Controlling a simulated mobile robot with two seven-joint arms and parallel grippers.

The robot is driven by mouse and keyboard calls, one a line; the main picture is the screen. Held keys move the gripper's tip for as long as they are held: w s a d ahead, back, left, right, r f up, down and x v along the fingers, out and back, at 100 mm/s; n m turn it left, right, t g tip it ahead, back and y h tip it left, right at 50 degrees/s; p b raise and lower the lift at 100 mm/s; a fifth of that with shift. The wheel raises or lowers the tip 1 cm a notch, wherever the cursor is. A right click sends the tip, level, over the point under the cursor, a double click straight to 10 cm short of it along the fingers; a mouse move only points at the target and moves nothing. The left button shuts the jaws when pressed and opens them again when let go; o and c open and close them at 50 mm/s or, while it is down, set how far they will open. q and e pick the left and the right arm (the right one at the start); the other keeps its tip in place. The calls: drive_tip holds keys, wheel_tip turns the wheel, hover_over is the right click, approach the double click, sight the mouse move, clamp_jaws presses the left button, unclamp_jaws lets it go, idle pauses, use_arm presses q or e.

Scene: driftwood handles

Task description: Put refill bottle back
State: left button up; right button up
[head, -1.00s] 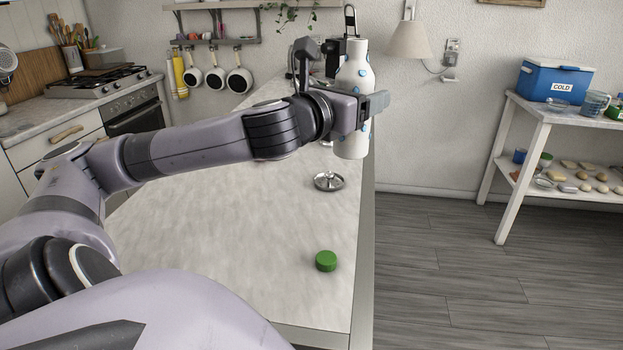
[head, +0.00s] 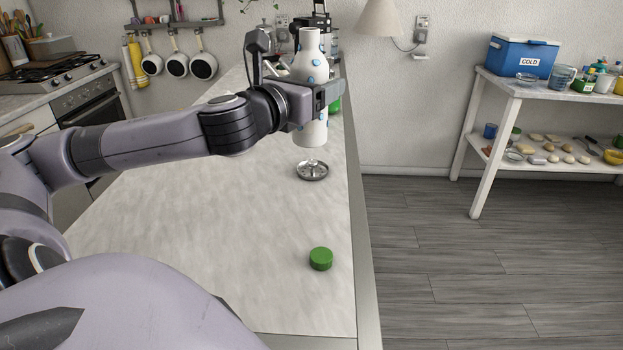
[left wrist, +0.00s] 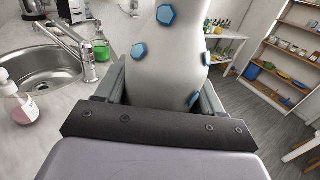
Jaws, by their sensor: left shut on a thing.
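My left gripper (head: 325,97) is shut on a white bottle with blue studs (head: 312,62). It holds the bottle upright, around its middle, over the far part of the counter. The bottle also fills the middle of the left wrist view (left wrist: 170,55), between the two fingers. In the head view, the bottle's lower end is above and behind a small round metal dish (head: 312,171). I cannot tell whether its base touches the counter. A green bottle (left wrist: 100,46) stands by the sink, and a clear bottle with pink liquid (left wrist: 20,105) stands nearer. My right gripper is not in view.
A green round lid (head: 321,258) lies on the near counter (head: 200,240), which is otherwise mostly clear. A sink (left wrist: 45,75) with a tap is at left in the wrist view. A white shelf table (head: 500,90) with a blue cooler (head: 521,56) stands at right, across open floor.

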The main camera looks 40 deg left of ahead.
use_arm(q)
wheel_tip(320, 180, down, 16)
drive_tip(key=b, duration=0.3)
drive_tip(key=shift+f, duration=0.15)
drive_tip(key=shift+f, duration=0.15)
drive_tip(key=o, duration=1.1)
drive_tip(key=shift+s, duration=0.1)
